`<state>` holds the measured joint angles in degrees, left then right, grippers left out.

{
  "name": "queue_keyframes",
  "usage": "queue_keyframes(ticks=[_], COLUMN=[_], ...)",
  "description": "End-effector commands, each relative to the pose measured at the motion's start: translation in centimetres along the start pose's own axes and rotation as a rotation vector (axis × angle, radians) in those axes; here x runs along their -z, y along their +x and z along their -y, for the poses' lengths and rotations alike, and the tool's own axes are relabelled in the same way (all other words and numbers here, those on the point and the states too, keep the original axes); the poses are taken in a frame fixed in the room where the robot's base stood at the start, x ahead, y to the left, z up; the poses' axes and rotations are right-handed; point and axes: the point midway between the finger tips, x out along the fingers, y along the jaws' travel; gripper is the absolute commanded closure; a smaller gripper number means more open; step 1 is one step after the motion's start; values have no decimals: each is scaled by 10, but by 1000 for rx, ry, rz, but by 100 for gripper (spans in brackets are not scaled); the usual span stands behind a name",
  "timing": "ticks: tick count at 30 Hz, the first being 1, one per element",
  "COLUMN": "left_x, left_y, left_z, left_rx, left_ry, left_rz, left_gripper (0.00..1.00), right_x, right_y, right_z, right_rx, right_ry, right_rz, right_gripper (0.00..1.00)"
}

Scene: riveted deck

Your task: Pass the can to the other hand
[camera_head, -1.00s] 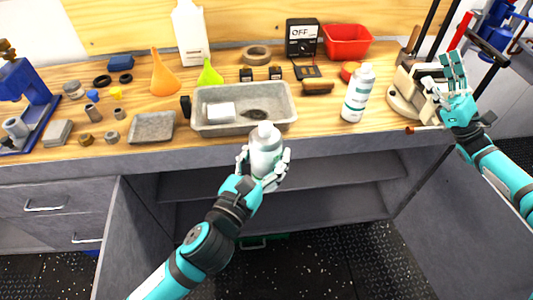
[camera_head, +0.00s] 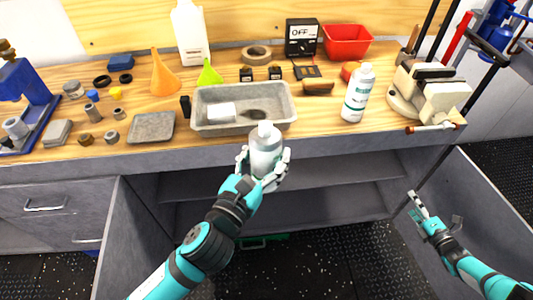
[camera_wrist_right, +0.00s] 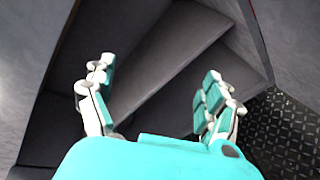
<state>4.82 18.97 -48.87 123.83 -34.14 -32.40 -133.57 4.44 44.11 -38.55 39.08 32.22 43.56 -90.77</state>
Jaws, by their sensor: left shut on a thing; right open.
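The can is a grey-white bottle-shaped container with a pale cap (camera_head: 265,145). My left gripper (camera_head: 264,170) is shut on it and holds it upright in front of the bench's front edge; the fingers cover its lower sides. My right gripper (camera_head: 416,206) is open and empty, low at the right in front of the bench, well apart from the can. In the right wrist view its fingers (camera_wrist_right: 155,100) are spread with nothing between them, and the can does not show there.
A grey tray (camera_head: 205,130) stands on the workbench behind the can. A white bottle with a green label (camera_head: 357,95) and a vise (camera_head: 432,90) stand to the right. Open shelves (camera_head: 330,205) lie below the benchtop. The space between my grippers is clear.

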Motion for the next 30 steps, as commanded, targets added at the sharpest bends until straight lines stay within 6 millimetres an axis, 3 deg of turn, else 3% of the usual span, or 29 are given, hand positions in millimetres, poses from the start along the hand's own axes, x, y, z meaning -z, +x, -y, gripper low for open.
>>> queue_keyframes(ticks=[1,8,15,24,30], left_x=[-1,-1,-1,-1,-1], left_y=[0,0,0,0,0], left_z=[0,0,0,0,0], left_rx=[0,0,0,0,0], left_ry=[0,0,0,0,0], left_rz=[3,3,3,3,3], left_gripper=[88,88,88,88,88], right_x=[25,127,232,356,417], right_y=[-3,-32,-85,-180,-240], right_z=[16,85,141,183,192], right_rx=[52,315,603,958,1136], right_ry=[94,516,919,1343,1525], right_rz=[-13,-20,67,314,511], right_gripper=[14,14,14,14,14])
